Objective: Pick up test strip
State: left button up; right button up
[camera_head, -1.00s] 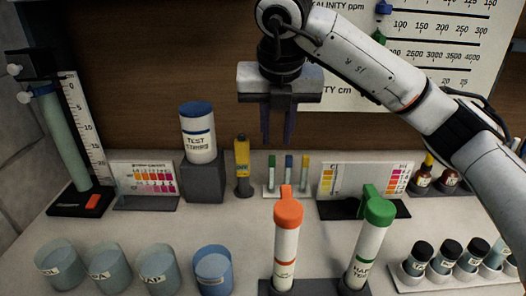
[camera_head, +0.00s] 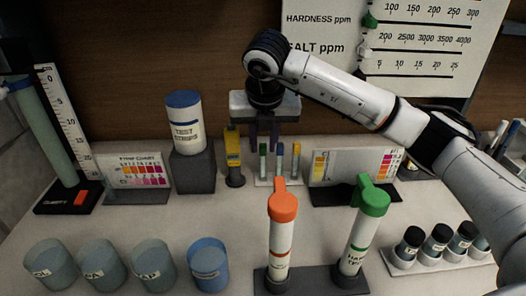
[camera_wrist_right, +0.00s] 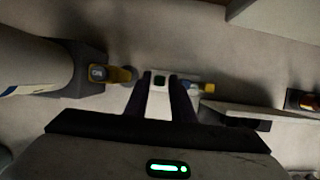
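Three thin test strips with green (camera_head: 263,160), blue (camera_head: 279,161) and yellow (camera_head: 296,160) tops stand upright in a small pale holder (camera_head: 278,182) on the counter. My right gripper (camera_head: 264,140) is open and points down just above and behind the strips in the head view. In the right wrist view its two dark fingers (camera_wrist_right: 164,95) are apart, with a dark-topped white piece showing between them; contact cannot be told. The blue and yellow tops are to the right of the fingers there. My left gripper is not in view.
The TEST STRIPS bottle (camera_head: 184,122) stands on a dark block (camera_head: 192,171), left of a yellow bottle (camera_head: 233,155). A colour-chart stand (camera_head: 352,170) is close on the right. Orange-capped (camera_head: 282,235) and green-capped (camera_head: 364,230) tubes stand in front. Several cups line the front left.

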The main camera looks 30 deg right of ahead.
grip_shut()
jog(key=shift+w+r, duration=0.1)
jog(key=shift+r, duration=0.45)
notch_tip(320, 180, up, 27)
jog(key=p, duration=0.2)
